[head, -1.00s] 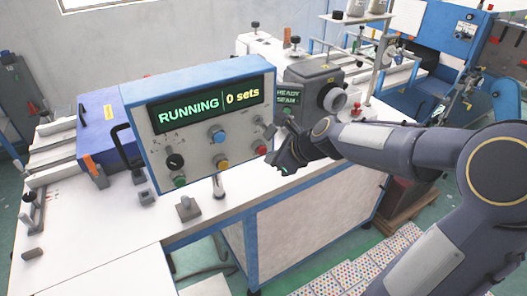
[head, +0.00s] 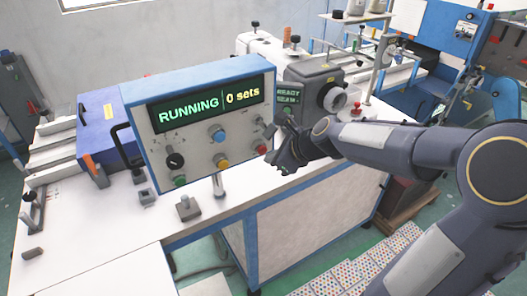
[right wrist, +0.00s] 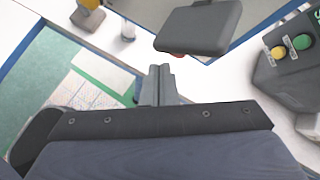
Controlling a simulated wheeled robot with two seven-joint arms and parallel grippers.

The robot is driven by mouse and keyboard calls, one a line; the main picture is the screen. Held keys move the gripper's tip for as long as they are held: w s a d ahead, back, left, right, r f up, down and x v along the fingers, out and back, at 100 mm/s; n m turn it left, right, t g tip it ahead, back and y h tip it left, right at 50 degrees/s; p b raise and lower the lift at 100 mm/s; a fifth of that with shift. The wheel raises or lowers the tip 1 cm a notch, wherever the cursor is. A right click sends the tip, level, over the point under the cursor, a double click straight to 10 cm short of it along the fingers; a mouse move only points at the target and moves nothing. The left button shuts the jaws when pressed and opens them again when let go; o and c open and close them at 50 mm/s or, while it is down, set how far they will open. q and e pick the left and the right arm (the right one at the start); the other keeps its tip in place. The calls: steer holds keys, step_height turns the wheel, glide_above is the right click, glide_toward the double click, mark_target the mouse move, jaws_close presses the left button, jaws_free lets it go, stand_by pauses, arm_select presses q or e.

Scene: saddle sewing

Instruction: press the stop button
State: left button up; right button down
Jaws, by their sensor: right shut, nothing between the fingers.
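The control box (head: 196,118) has a blue frame and a pale front, and its screen (head: 214,104) reads "RUNNING" and "0 sets". A red button (head: 262,149), which looks like the stop button, sits at the lower right of its front. My right gripper (head: 274,160) is just right of and below this button. Its fingers (right wrist: 158,84) are shut and empty in the right wrist view. I cannot tell whether they touch the button. A small reddish edge shows under a dark slab in the wrist view; I cannot tell what it is. My left gripper is not in view.
A grey machine head (head: 318,85) stands close behind my right gripper. Small metal fixtures stand on the white table (head: 100,230).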

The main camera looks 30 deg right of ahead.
steer(key=shift+w, duration=0.1)
stand_by(0.7)
steer(key=shift+w+p, duration=0.35)
steer(key=shift+p, duration=0.05)
steer(key=shift+w+p, duration=0.3)
steer(key=shift+w, duration=0.2)
stand_by(0.7)
steer(key=shift+s, duration=0.9)
steer(key=shift+s+b, duration=0.15)
steer(key=shift+b, duration=0.15)
steer(key=s, duration=0.4)
steer(key=shift+s+d+b, duration=0.2)
steer(key=shift+s+b, duration=0.15)
steer(key=shift+b, duration=0.05)
